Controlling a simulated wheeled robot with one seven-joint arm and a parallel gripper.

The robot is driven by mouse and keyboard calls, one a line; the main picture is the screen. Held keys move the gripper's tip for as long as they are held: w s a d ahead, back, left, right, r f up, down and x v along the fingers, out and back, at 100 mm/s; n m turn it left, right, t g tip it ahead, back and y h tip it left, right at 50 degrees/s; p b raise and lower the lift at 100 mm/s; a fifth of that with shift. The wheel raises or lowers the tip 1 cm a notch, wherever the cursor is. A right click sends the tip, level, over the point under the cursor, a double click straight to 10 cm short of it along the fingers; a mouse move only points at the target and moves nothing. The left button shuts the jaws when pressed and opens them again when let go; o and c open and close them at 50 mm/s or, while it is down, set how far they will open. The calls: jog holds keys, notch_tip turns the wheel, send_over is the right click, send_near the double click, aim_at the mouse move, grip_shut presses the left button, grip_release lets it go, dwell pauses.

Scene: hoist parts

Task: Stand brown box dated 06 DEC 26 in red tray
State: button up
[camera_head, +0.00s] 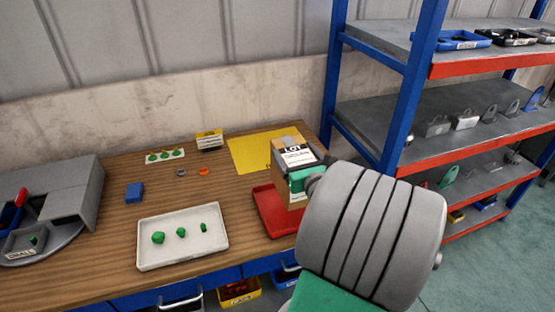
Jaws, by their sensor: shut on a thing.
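A brown box (284,160) with a white label and a dark band reading LOT is at the right end of the workbench. The rest of the label is too small to read, so I cannot tell its date. My gripper (299,181) is shut on the box; my arm hides part of the box and the fingertips.
A yellow mat (247,153) lies behind the box. A white tray (152,255) with green pieces is to the left. A blue block (134,192) and a grey sorter (68,206) stand farther left. A blue-framed shelf (408,100) rises close on the right.

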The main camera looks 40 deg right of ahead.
jog(key=shift+d+f+b, duration=0.25)
jog(key=shift+d+f, duration=0.4)
jog(key=shift+f, duration=0.6)
jog(key=shift+d+f+b, duration=0.3)
jog(key=shift+d+f, duration=0.3)
jog(key=shift+f, duration=0.6)
jog(key=shift+d+f+b, duration=0.25)
jog(key=shift+d+f, duration=0.4)
jog(key=shift+f, duration=0.6)
jog(key=shift+f, duration=0.15)
jog(key=o, duration=2)
jog(key=shift+s+f, duration=0.1)
jog(key=shift+f, duration=0.05)
